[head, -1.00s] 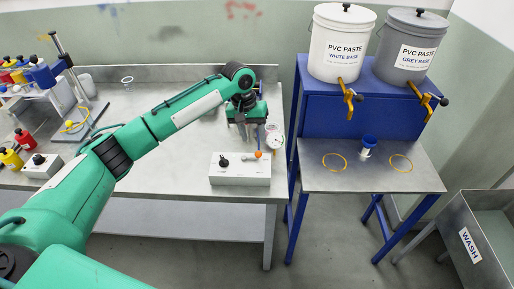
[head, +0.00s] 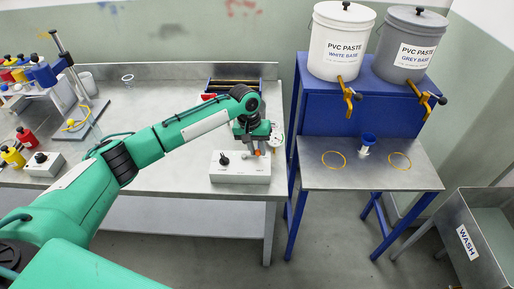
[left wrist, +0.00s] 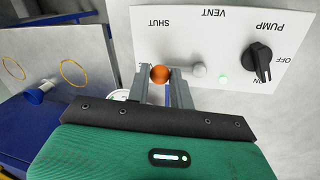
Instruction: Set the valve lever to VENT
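The valve lever has an orange ball knob (left wrist: 160,74) and a grey pivot (left wrist: 198,70) on the white control box (head: 228,174). In the left wrist view the box's labels appear upside down, and the lever lies toward the SHUT side, away from the VENT label (left wrist: 215,12). My left gripper (left wrist: 165,82) has its two grey fingers on either side of the knob, close to it. I cannot tell whether they press on it. In the head view my left gripper (head: 254,149) is over the right part of the box. My right gripper is not in view.
A black pump knob (left wrist: 262,60) and a green light (left wrist: 222,79) are on the same box. A gauge (head: 277,140) stands behind its right end. The blue paste stand (head: 340,115) is to the right. Bottles and a small stand occupy the bench's left.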

